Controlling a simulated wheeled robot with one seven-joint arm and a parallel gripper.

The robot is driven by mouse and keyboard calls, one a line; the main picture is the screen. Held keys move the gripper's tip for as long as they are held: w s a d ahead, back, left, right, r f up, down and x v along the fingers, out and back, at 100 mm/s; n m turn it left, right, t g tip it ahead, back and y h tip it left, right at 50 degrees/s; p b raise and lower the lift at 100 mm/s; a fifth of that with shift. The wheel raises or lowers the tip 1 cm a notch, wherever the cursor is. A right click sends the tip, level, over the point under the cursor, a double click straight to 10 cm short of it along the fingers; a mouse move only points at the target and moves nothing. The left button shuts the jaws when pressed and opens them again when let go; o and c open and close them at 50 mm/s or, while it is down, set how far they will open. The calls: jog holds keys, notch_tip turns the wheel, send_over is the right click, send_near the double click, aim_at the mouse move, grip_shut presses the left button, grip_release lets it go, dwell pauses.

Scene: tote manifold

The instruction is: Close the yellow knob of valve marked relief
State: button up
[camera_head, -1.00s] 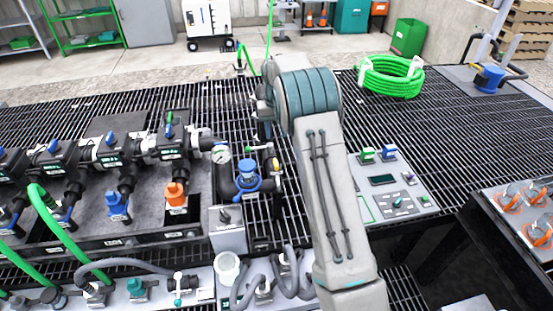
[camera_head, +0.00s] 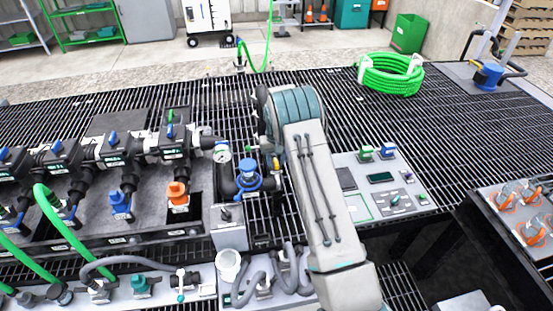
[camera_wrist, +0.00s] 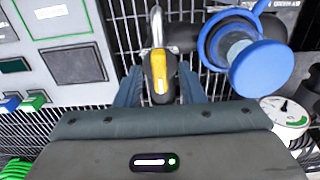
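In the head view a small yellow part, seemingly the same knob (camera_head: 276,164), shows at the left edge of my arm, right of the blue handwheel (camera_head: 248,174). My arm hides the gripper there. No relief marking is readable.
The blue handwheel (camera_wrist: 246,58) and a round gauge (camera_wrist: 284,116) are close on the right in the wrist view. A panel with buttons (camera_head: 383,186) lies right of my arm in the head view. Valves with an orange knob (camera_head: 178,193) stand to the left.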

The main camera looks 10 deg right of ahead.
grip_shut()
jog(key=shift+m+b, duration=0.3)
jog(key=shift+b, duration=0.05)
jog(key=shift+f+m+b, duration=0.2)
jog(key=shift+m+b, duration=0.6)
jog(key=shift+b, duration=0.15)
jog(key=m+b, duration=0.2)
jog(key=m, duration=0.1)
jog(key=shift+m+b, duration=0.3)
jog(key=m+b, duration=0.2)
jog(key=m, duration=0.4)
jog(key=shift+r, duration=0.15)
jog(key=m, duration=0.6)
jog(key=shift+r+b, duration=0.1)
jog(key=shift+b, duration=0.2)
